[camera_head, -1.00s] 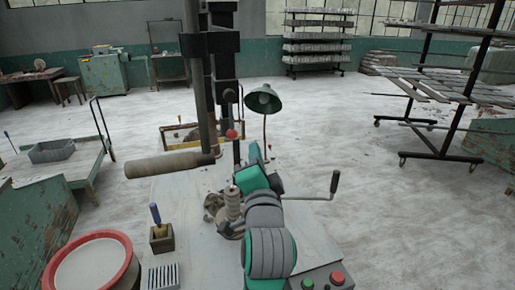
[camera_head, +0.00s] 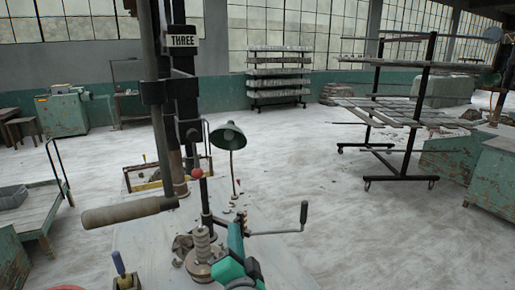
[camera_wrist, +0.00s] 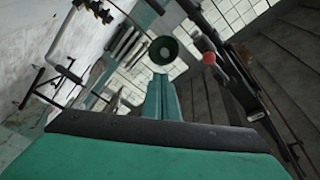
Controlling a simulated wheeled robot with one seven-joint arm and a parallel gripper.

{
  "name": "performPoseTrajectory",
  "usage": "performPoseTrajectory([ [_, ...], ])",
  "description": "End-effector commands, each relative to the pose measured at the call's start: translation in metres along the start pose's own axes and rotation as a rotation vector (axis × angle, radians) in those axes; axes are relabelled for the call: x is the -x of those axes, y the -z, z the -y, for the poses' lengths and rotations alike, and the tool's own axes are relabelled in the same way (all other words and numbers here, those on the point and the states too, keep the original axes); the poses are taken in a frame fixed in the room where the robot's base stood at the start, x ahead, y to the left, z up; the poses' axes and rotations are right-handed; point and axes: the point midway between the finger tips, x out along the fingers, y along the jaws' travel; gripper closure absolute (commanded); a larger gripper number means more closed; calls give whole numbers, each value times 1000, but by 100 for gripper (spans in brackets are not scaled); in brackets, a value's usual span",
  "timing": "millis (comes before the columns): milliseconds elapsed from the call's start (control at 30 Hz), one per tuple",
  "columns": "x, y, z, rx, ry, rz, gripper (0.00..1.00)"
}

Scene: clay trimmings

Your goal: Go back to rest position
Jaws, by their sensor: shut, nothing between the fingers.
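My gripper (camera_head: 235,229) shows at the bottom middle of the head view, with teal fingers pointing away from me over the worktable (camera_head: 150,240). In the wrist view the two teal fingers of my gripper (camera_wrist: 162,80) lie side by side, closed, with nothing between them. The gripper is just right of a ridged pale spindle (camera_head: 202,240) in the head view. Brown clay trimmings (camera_head: 183,246) lie beside the spindle's left side. Part of the tabletop is hidden behind my arm.
A green lamp (camera_head: 229,136) and a crank handle (camera_head: 304,213) rise near the gripper. A red-knobbed lever (camera_head: 197,174) stands left of it. A blue-handled tool (camera_head: 118,262) is at lower left. A wheeled rack (camera_head: 405,110) stands beyond open floor at right.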

Motion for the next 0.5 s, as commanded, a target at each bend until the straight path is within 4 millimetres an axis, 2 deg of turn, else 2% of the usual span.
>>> performPoseTrajectory([
  [33, 6, -10, -19, 27, -19, 3, 100],
  [100, 15, -20, -41, 69, -36, 1, 100],
  [267, 41, -42, -87, 164, -73, -2, 100],
  [500, 90, -74, -148, 304, -125, 7, 100],
])
